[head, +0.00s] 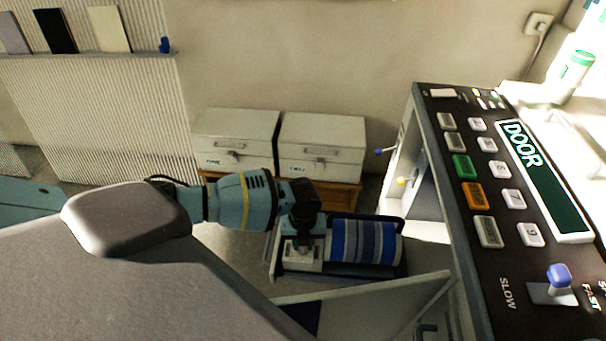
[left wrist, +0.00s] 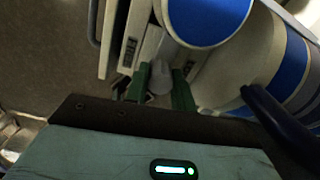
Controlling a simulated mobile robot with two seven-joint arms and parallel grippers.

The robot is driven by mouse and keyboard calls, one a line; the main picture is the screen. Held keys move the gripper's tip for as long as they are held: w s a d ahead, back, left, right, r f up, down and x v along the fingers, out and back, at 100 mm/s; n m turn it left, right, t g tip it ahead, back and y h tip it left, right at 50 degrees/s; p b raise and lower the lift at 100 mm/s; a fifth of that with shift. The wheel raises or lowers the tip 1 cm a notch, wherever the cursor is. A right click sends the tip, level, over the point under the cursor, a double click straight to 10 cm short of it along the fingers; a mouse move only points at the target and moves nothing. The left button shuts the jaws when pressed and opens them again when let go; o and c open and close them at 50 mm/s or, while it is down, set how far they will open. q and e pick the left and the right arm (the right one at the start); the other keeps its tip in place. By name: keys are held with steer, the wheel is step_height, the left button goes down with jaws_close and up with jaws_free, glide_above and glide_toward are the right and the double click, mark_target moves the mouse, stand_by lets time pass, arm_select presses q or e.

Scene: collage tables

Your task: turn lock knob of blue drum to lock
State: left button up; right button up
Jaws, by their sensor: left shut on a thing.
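The blue drum (head: 365,242) is a cylinder with blue, grey and white stripes, lying on its side in a dark frame at the lower middle of the head view. In the left wrist view the drum (left wrist: 208,15) fills the top right. A pale lock knob (left wrist: 160,78) sits beside it, on a light plate (head: 302,262) at the drum's left end. My left gripper (head: 304,245) points down onto this plate. In the left wrist view its green fingers (left wrist: 161,84) are shut on the knob, one on each side. The knob's lock marking is too small to read. My right gripper is not in view.
A dark control panel (head: 485,185) with buttons and a display reading DOOR stands at the right. A pale open door panel (head: 385,300) lies in front of the drum. Two white boxes (head: 235,138) (head: 322,148) stand behind on a wooden stand.

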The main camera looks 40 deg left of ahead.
arm_select(q)
steer(key=shift+f, duration=0.1)
steer(key=o, duration=1)
step_height(320, 180, up, 8)
steer(key=shift+p, duration=0.5)
steer(key=shift+s+f, duration=0.1)
